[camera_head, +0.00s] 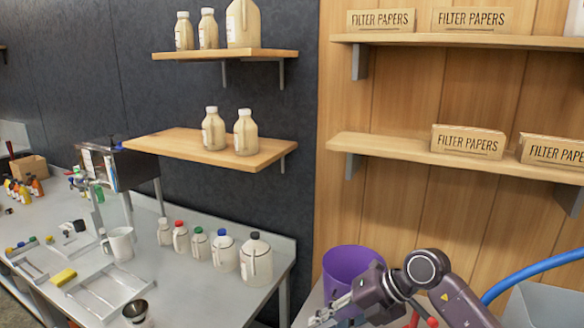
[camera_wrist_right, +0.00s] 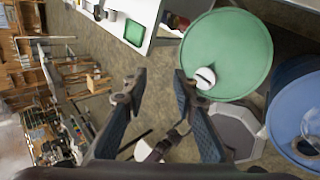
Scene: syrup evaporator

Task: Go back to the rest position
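My right arm comes in at the bottom right of the head view, with its gripper (camera_head: 335,310) pointing left, in front of the purple bucket (camera_head: 349,262). In the right wrist view the two dark fingers of this gripper (camera_wrist_right: 158,78) stand apart, with nothing between them but the floor and other things far behind. My left gripper is in neither view.
In the head view, a steel table (camera_head: 190,290) holds several jugs, a white mug (camera_head: 118,243) and trays. Shelves carry bottles and filter paper boxes (camera_head: 467,141). The right wrist view shows a green drum (camera_wrist_right: 228,50) and a blue drum (camera_wrist_right: 296,115) close by.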

